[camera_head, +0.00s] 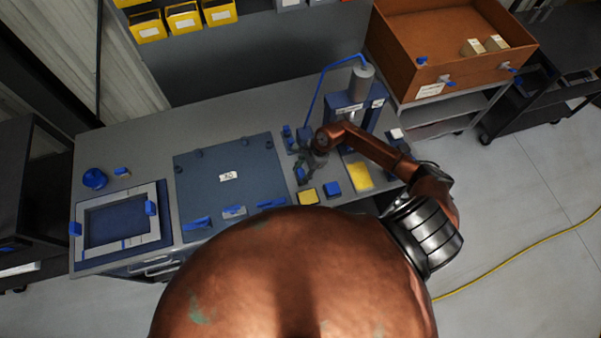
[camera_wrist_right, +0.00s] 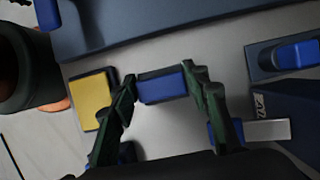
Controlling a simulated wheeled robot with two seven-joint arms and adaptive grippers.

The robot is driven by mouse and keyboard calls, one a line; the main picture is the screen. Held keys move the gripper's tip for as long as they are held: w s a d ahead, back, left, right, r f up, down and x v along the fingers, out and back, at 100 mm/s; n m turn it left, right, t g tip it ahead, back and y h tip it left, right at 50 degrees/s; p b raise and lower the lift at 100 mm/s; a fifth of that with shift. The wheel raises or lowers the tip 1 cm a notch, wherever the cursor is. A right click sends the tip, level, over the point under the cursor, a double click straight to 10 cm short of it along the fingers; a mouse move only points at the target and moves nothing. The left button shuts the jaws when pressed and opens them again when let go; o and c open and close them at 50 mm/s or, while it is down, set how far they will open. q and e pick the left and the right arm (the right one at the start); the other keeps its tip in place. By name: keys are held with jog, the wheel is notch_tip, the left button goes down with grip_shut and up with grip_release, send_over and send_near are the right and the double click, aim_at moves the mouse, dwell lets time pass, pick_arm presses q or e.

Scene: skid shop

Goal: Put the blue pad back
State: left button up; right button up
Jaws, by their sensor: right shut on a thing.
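My right gripper (camera_head: 306,166) reaches in from the right over the grey bench. In the wrist view the right gripper (camera_wrist_right: 161,88) has its two fingers on either side of a small blue pad (camera_wrist_right: 163,84) and is shut on it. In the head view a bit of blue (camera_head: 301,174) shows under the fingertips, partly hidden. Another blue square (camera_head: 332,189) lies on the bench to the right, beside a yellow pad (camera_head: 307,196). The yellow pad also shows in the wrist view (camera_wrist_right: 91,98), left of the gripper. My left gripper is not in view.
A blue-grey plate (camera_head: 250,196) lies left of the gripper, with a framed blue tray (camera_head: 90,245) farther left. A blue press-like fixture (camera_head: 338,104) stands behind the arm. A brown bin (camera_head: 400,62) is at the back right. A yellow plate (camera_head: 358,176) lies under the forearm.

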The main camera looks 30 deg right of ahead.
jog(key=shift+f, duration=0.1)
jog(key=o, duration=1)
jog(key=shift+r, duration=0.2)
jog(key=b+v, duration=0.1)
jog(key=v, duration=1)
jog(key=shift+s+d+r+b, duration=0.1)
jog(key=shift+d+r+b, duration=0.1)
jog(key=shift+r+b, duration=0.2)
